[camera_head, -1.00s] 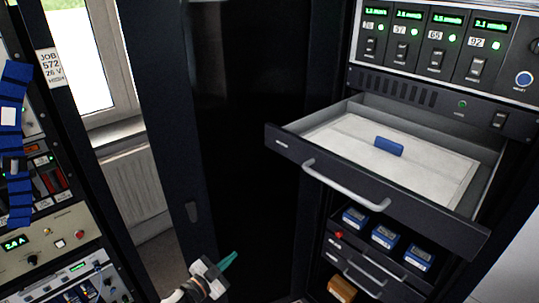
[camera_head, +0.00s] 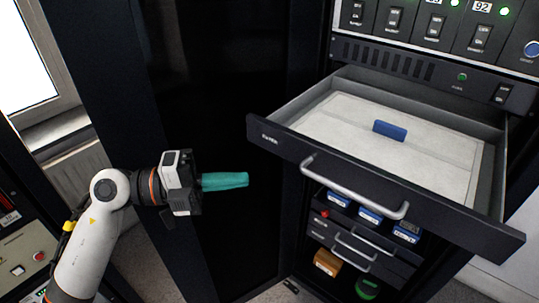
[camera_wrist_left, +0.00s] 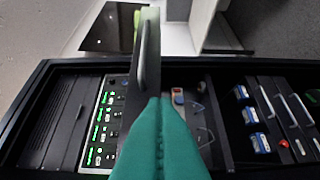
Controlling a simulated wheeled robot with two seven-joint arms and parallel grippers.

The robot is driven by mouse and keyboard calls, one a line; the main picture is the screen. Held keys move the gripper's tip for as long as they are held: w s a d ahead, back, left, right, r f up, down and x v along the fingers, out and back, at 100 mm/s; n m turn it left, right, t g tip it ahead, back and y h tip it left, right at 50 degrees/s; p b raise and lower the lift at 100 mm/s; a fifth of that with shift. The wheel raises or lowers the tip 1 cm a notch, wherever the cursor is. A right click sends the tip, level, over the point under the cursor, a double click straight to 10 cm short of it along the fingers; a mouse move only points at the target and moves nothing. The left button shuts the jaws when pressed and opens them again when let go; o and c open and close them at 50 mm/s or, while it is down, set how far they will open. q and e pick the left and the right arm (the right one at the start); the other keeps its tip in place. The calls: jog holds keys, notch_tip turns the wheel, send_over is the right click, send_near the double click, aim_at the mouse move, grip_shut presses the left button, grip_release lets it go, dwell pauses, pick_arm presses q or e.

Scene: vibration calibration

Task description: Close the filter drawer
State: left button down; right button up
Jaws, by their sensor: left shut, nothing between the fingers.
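The filter drawer (camera_head: 390,190) is pulled well out of the dark rack in the head view. It has a dark front, a curved metal handle (camera_head: 350,190), and a pale filter panel with a blue tab (camera_head: 390,131) inside. My left gripper (camera_head: 245,180), with teal fingers, is shut and empty. In the head view it appears left of the drawer front, pointing right, with a visible gap in the picture. In the left wrist view, the teal fingers (camera_wrist_left: 160,115) are together at bottom centre and hide part of the rack. My right gripper is not in view.
The rack's upper panel has switches and green lights (camera_head: 462,77). Below the drawer are blue-labelled boxes (camera_head: 370,214) and smaller closed drawers (camera_head: 350,250). A dark cabinet panel (camera_head: 220,90) stands behind my left gripper. Another equipment rack (camera_head: 20,255) is at lower left.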

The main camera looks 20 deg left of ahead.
aim_at(294, 163)
pick_arm(q)
jog(key=w+d+p, duration=0.1)
jog(key=w+d, duration=0.1)
jog(key=w+d+p, duration=0.1)
jog(key=w+d, duration=0.2)
jog(key=shift+w+p, duration=0.25)
jog(key=shift+p, duration=0.1)
jog(key=shift+w, duration=0.1)
jog(key=shift+d, duration=0.1)
